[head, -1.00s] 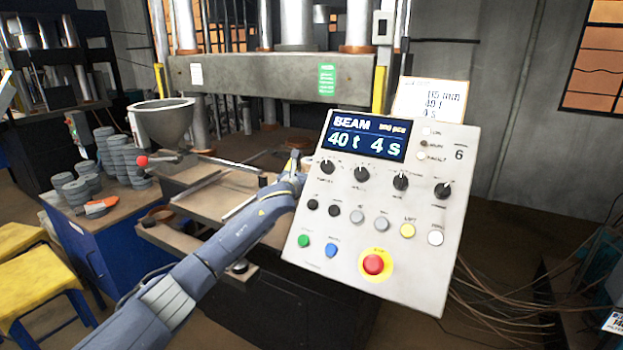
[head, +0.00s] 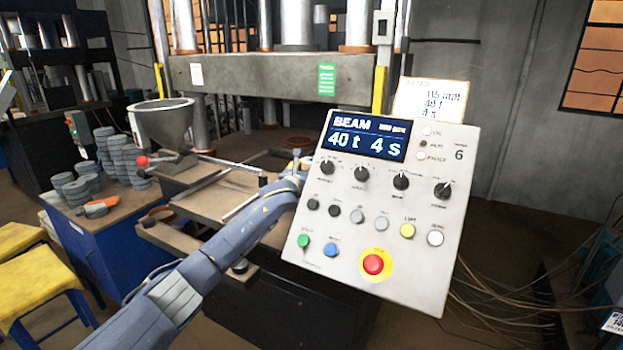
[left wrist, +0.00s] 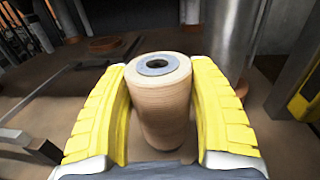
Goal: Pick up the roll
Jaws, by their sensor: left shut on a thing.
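The roll (left wrist: 160,105) is a tan, upright cylinder with a grey ring in its top, seen in the left wrist view. My left gripper (left wrist: 160,100) has its yellow fingers on either side of the roll and is shut on it. In the head view my left arm reaches in from the lower left, and its hand and the roll are hidden behind the control panel (head: 385,210). My right gripper is not in view.
The control panel with knobs, buttons and a red stop button stands close in front. A press beam (head: 265,76) spans the back. A grey hopper (head: 162,125) and stacks of grey discs (head: 125,160) stand on the left. Yellow stools (head: 40,285) are at lower left.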

